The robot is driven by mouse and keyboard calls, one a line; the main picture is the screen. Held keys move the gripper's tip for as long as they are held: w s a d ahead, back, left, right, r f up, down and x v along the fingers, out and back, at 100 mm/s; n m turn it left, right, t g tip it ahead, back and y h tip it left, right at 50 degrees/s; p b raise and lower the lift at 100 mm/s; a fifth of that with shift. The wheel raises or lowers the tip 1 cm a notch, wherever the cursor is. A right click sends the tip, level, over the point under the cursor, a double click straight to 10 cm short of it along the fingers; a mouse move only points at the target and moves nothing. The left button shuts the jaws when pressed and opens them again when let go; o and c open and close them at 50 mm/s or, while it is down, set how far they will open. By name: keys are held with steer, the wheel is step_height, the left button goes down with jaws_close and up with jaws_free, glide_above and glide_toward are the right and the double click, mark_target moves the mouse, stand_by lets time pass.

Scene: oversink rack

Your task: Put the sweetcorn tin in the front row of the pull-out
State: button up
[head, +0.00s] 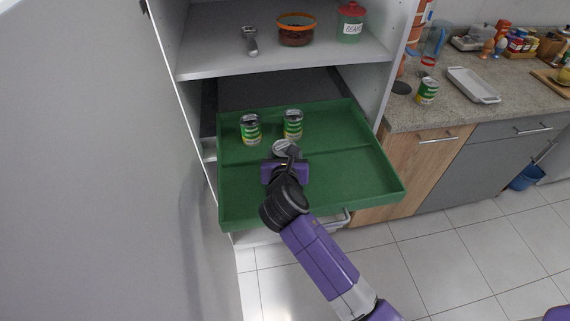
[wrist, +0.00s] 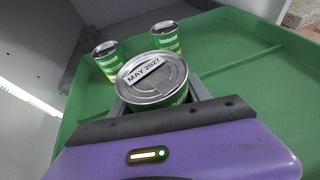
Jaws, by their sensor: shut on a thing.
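My gripper (head: 287,158) is over the green pull-out tray (head: 345,185), shut on a tin (head: 284,147). In the wrist view the held tin (wrist: 153,80) is upright, with a silver lid marked "MAY 2027" and a strip of green label below. Most of its side is hidden by my gripper (wrist: 160,105), so I cannot read its name. It is near the low divider across the tray; I cannot tell whether it touches the tray floor. Two green-labelled tins stand in the back row, a left tin (head: 250,130) and a right tin (head: 293,124).
A similar green tin (head: 427,91) stands on the right counter beside a white dish (head: 473,85). A shelf (head: 280,50) above the tray holds an orange-rimmed bowl (head: 296,30), a red-lidded jar (head: 350,24) and a metal utensil (head: 250,41). The tray's front right is clear.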

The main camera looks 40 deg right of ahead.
steer(key=shift+f+b, duration=0.3)
steer(key=shift+f, duration=1.75)
steer(key=o, duration=1.7)
steer(key=shift+f, duration=0.15)
steer(key=v, duration=1.2)
